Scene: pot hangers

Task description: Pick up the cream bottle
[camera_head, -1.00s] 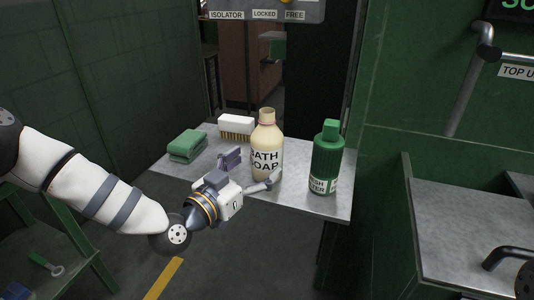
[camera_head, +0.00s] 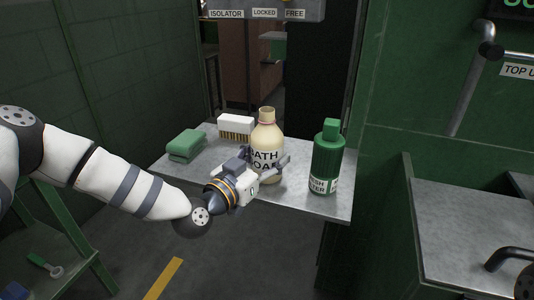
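The cream bottle (camera_head: 267,133), labelled "BATH SOAP", stands upright on the grey metal table near its middle. My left gripper (camera_head: 264,161) is in front of it, with its open fingers spread to the left and right of the bottle's lower body. The gripper and its fingers hide part of the bottle's lower side and label. Whether the fingers touch the bottle cannot be told. My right gripper is not in view.
A green bottle (camera_head: 327,158) stands close on the right. A grey counter (camera_head: 470,235) stands at the right.

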